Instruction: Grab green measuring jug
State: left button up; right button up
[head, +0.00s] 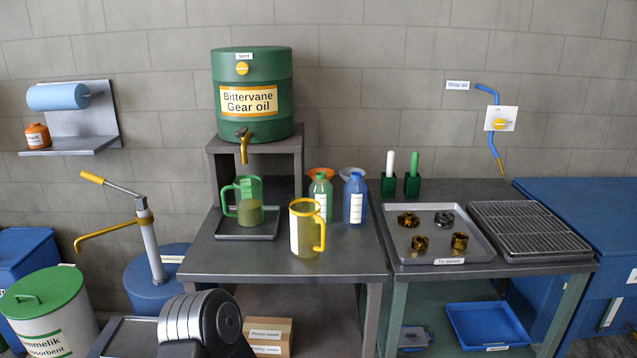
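The green measuring jug (248,190) stands upright on a small dark tray (232,237) on the middle table, below the brass tap of the green gear oil drum. Its handle points left. Yellowish-green liquid shows in its lower part. A similar yellow-rimmed jug (307,232) stands to its right and nearer the table's front, with its handle on the right. Neither of my grippers is in view, and nothing is touching the green jug.
The gear oil drum (252,70) sits on a raised stand behind the jug. A green bottle (320,195) and a blue bottle (355,200) with funnels stand to the right. A parts tray (393,231) lies on the right-hand table. The middle table's front left is bare.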

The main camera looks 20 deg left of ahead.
aim_at(248, 188)
jog(key=j, duration=2)
jog(key=i, duration=0.1)
